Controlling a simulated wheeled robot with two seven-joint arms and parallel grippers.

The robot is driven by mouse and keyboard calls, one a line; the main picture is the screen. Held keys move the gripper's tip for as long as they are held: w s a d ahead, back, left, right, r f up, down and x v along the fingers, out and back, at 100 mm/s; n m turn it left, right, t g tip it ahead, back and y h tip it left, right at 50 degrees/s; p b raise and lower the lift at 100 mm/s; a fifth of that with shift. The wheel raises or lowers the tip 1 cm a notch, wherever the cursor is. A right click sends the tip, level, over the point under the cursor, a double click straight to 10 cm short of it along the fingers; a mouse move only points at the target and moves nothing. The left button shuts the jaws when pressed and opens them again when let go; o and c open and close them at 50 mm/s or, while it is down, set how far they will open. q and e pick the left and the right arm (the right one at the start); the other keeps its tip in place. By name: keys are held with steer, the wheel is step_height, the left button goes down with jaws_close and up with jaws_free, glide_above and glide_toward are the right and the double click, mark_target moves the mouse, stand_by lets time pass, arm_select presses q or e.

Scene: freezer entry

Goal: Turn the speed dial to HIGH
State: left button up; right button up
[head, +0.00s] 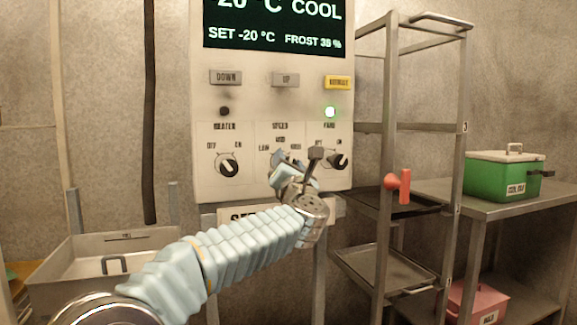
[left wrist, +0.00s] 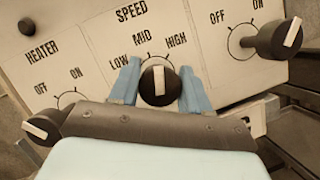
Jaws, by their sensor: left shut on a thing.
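The control panel (head: 235,178) stands upright against the wall, with a row of dials under its buttons. The black speed dial (left wrist: 158,85) is in the middle of the left wrist view, below the labels LOW, MID and HIGH. Its white mark points between MID and HIGH. My left gripper (head: 282,160) reaches up to the panel in the head view and covers most of the speed dial. In the left wrist view its blue fingers stand on both sides of the dial and are shut on it. My right gripper is not in view.
The heater dial (head: 229,166) is left of the speed dial and the fan dial (head: 340,160) is close on its right. A metal rack (head: 388,130) stands right of the panel. A green box (head: 500,178) sits on a table; a steel basin (head: 75,285) is lower left.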

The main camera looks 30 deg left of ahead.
arm_select(q)
steer(key=m+h+p, duration=0.1)
steer(key=m, duration=0.1)
steer(key=m+h+p, duration=0.1)
steer(key=m, duration=0.1)
steer(key=shift+r+m+t, duration=0.2)
steer(key=shift+m+t, duration=0.1)
steer(key=shift+d+f+m+h+p, duration=0.15)
steer(key=shift+m+h+p, duration=0.9)
steer(key=shift+m, duration=0.75)
steer(key=shift+f, duration=0.1)
steer(key=o, duration=1)
